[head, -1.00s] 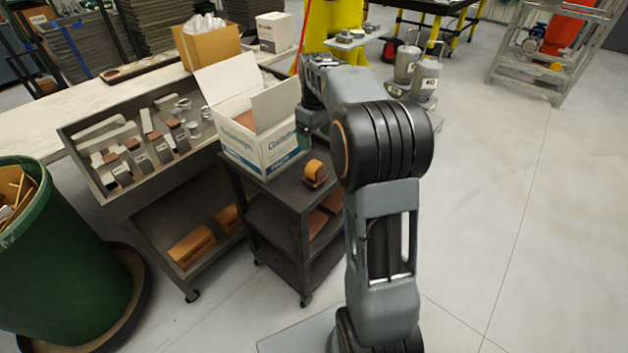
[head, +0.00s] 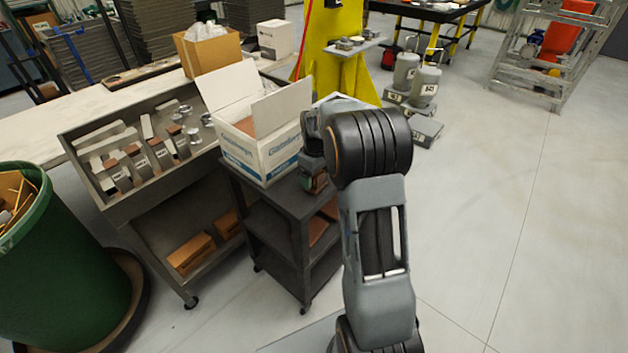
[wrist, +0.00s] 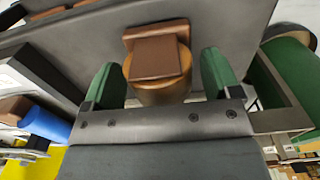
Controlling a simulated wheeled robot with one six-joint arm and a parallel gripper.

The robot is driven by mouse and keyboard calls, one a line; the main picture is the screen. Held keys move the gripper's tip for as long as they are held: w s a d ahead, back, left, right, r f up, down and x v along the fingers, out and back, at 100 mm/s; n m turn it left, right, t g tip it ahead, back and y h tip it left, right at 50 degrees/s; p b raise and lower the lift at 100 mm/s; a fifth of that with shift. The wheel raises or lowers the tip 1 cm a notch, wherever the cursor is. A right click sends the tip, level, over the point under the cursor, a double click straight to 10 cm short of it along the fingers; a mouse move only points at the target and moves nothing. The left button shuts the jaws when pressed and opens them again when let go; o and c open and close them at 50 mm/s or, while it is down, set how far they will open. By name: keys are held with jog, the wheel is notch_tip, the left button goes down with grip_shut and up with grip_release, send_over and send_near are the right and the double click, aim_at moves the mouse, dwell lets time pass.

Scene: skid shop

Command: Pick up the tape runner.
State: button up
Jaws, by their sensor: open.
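The tape runner (wrist: 157,58) is a brown, rounded piece with a flat square block on it. It sits on the dark top shelf of a small cart (head: 268,188). In the wrist view it lies between the two green fingers of my gripper (wrist: 160,75), with a gap visible on the left and a smaller one on the right. My gripper is open and is not closed on it. In the head view my arm hides most of the tape runner; only a small brown part (head: 319,183) shows below the wrist.
An open white carton (head: 262,140) stands on the same shelf, close to the left of my gripper. A grey sloped bin rack (head: 95,200) with several parts is further left, beside a green barrel (head: 60,260).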

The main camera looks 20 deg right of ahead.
jog(key=shift+f, duration=0.5)
jog(key=shift+c, duration=0.4)
jog(key=c, duration=1)
